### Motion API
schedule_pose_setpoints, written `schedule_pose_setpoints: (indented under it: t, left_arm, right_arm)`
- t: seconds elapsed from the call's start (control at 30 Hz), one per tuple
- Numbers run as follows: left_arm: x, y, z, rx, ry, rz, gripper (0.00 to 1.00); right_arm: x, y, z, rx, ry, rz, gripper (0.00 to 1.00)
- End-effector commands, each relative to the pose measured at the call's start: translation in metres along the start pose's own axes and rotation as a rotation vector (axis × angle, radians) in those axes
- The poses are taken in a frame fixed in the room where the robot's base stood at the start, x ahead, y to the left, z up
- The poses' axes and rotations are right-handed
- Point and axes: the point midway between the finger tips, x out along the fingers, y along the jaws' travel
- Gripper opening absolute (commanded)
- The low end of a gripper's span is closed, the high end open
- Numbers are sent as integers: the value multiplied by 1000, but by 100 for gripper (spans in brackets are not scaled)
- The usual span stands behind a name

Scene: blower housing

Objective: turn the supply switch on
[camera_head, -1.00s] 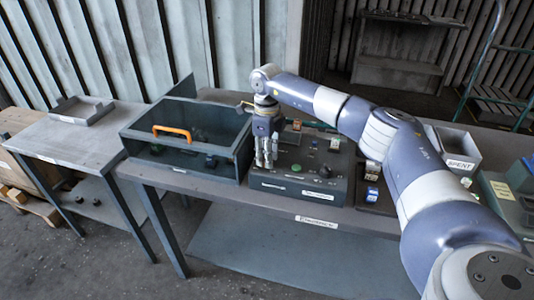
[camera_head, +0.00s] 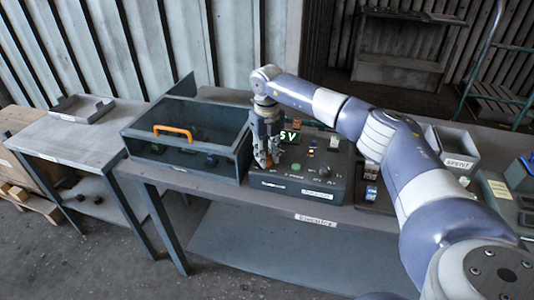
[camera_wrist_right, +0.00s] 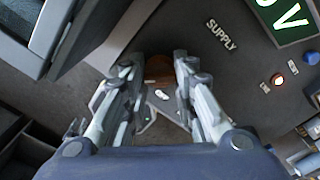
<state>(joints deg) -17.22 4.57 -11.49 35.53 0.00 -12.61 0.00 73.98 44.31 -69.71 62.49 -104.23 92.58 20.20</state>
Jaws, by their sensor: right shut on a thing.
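My right gripper (camera_head: 264,163) points down at the left part of the grey control panel (camera_head: 300,170). Its fingers are shut on the supply switch, an orange-brown round part that shows between them in the right wrist view (camera_wrist_right: 160,69). The fingers hide much of the switch. A white "SUPPLY" label (camera_wrist_right: 221,34) lies to its right in the wrist view. My left gripper is not in view.
A grey "SPENT" container (camera_head: 458,148) is farther right. A side table (camera_head: 75,140) holding a shallow tray (camera_head: 82,109) stands at the left.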

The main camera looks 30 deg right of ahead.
Motion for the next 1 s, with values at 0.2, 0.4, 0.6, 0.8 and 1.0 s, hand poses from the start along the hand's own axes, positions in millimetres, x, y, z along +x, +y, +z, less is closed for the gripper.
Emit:
schedule_pose_setpoints:
  t: [0.2,0.4,0.6,0.8,1.0]
  left_arm:
    - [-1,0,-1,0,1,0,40]
    - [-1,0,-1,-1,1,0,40]
    - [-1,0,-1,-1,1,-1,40]
    - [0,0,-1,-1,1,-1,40]
    - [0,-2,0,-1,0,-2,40]
  right_arm:
    - [-2,-1,2,20,-6,0,2]
    - [-2,-1,2,20,-6,0,2]
    - [-2,-1,2,20,-6,0,45]
    - [-2,-1,1,20,-5,0,47]
    - [-1,0,1,18,-3,0,47]
